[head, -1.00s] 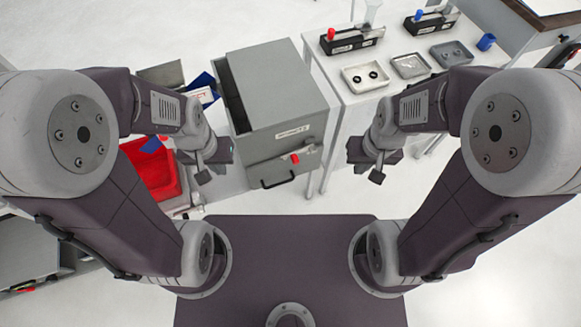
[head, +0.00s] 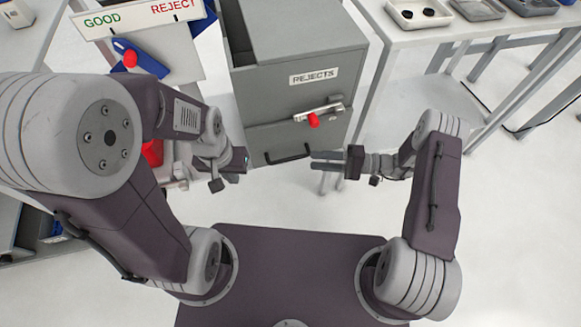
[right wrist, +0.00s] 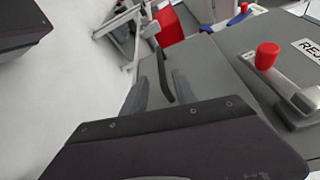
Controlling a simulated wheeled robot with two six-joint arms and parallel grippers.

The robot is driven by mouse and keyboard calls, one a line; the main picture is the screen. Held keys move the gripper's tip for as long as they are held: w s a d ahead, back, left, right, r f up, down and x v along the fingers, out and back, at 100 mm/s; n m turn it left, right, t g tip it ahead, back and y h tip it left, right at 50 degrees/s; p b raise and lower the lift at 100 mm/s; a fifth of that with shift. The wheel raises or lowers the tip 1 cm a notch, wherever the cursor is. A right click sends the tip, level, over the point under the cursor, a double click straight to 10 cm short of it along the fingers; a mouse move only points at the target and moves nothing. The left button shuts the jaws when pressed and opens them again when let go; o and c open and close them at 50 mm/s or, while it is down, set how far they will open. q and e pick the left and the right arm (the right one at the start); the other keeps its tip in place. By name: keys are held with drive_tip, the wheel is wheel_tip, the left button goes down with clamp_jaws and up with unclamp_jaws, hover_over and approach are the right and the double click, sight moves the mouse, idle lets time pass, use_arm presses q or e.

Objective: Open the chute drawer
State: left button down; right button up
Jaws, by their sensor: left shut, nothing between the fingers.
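The grey chute cabinet (head: 300,55) carries a REJECTS label. Its lower drawer (head: 262,140) looks shut and has a black bar handle (head: 288,155). Above the drawer is a metal latch with a red knob (head: 313,120). My right gripper (head: 313,160) is open just right of the handle, its fingers pointing left. In the right wrist view the handle (right wrist: 164,75) lines up between the two open fingers; I cannot tell whether they touch it. The red knob (right wrist: 267,55) shows there too. My left gripper (head: 240,165) is shut and empty, left of the handle.
A GOOD/REJECT sign (head: 145,14) and a red bin (head: 152,153) stand left of the cabinet. A white table (head: 400,38) with small trays is on the right. Floor between my base and the cabinet is clear.

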sight(290, 158)
drive_tip(key=a+b, duration=0.2)
drive_tip(key=a, duration=0.7)
drive_tip(key=shift+f, duration=0.2)
drive_tip(key=shift+c, duration=0.3)
clamp_jaws()
idle(0.8)
